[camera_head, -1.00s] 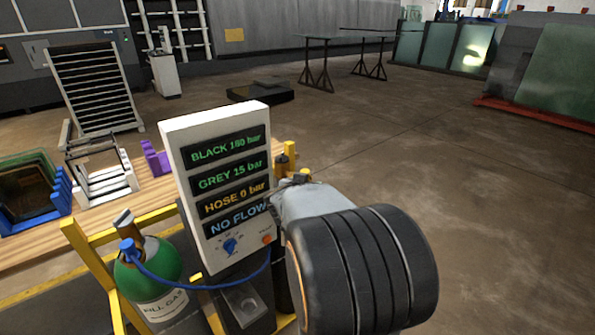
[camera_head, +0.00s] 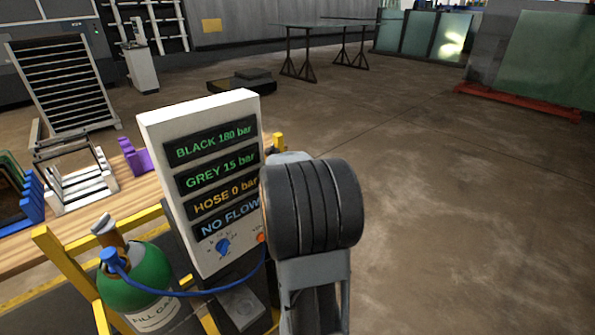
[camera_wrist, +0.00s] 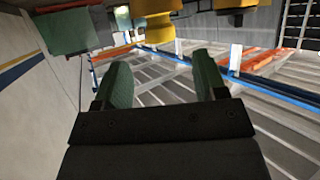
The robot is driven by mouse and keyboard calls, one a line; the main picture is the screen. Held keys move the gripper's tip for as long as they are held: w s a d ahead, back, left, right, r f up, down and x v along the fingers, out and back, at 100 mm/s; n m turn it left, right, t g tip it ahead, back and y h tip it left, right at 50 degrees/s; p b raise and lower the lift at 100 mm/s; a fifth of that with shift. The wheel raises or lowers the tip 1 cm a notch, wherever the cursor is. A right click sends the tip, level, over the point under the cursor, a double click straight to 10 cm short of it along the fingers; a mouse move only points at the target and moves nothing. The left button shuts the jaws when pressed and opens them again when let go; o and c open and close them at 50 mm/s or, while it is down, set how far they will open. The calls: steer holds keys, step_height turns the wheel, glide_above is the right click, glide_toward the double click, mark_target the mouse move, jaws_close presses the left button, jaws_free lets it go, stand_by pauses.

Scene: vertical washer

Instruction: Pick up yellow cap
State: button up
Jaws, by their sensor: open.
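A yellow rounded piece (camera_wrist: 157,20), which looks like the yellow cap, shows at the top edge of the wrist view, partly cut off. My gripper (camera_wrist: 161,70) is open, with its two green fingers apart and nothing between them. The yellow piece is beyond the fingertips, apart from them, roughly in line with the gap. In the head view my gripper and the cap cannot be made out; my dark ribbed arm joint covers that area.
A white display panel (camera_head: 205,185) stands close to the left of my arm. A green gas cylinder (camera_head: 140,285) with a blue hose (camera_head: 195,293) stands in a yellow frame (camera_head: 66,262). A wooden bench (camera_head: 95,218) is behind. Open floor (camera_head: 440,230) lies to the right.

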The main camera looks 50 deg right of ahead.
steer(key=shift+b+x, duration=0.3)
steer(key=shift+x, duration=2.35)
steer(key=shift+w+a, duration=0.1)
steer(key=shift+a, duration=0.05)
steer(key=shift+c, duration=0.4)
steer(key=c, duration=0.9)
